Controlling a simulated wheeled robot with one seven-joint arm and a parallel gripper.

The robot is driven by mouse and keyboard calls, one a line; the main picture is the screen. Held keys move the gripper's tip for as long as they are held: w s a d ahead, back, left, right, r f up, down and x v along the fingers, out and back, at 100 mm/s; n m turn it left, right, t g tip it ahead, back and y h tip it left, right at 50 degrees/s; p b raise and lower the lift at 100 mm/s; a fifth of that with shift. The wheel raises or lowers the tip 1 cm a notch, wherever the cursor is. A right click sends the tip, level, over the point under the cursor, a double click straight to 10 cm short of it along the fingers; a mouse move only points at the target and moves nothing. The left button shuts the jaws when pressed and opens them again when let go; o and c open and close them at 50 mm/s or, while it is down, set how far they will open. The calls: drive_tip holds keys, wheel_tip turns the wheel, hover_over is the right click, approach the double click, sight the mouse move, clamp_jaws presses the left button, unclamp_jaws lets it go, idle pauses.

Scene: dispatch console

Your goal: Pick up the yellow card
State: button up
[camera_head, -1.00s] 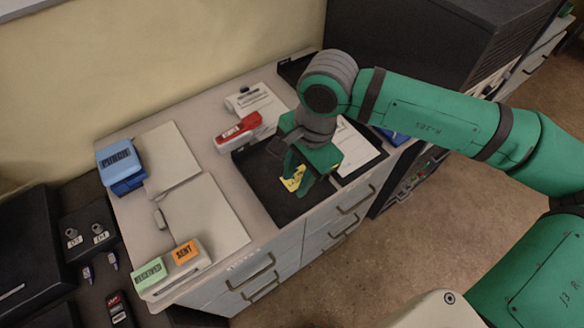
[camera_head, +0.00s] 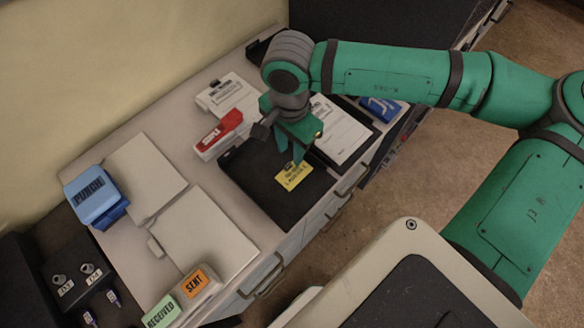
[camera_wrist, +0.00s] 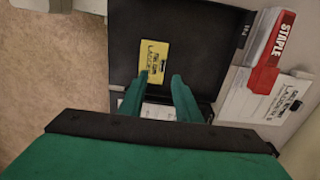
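The yellow card (camera_head: 293,176) lies flat in a black tray (camera_head: 246,184) on the grey counter, with dark print on its face. My gripper (camera_head: 297,155) hangs over the tray, on the back side of the card. The height of the fingertips above the card is hard to tell.
A red and white stapler (camera_head: 218,134) stands at the tray's back left. A tray with white paper (camera_head: 340,132) is to the right, a blue block (camera_head: 382,107) beyond it. A blue punch (camera_head: 94,197) and beige folders (camera_head: 203,230) are on the left.

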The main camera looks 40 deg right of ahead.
sight(288, 165)
drive_tip(key=shift+w+a+f, duration=0.1)
drive_tip(key=shift+a+f, duration=0.05)
drive_tip(key=shift+f, duration=1.45)
drive_tip(key=shift+w+a+f, duration=0.1)
drive_tip(key=shift+f, duration=1.45)
clamp_jaws()
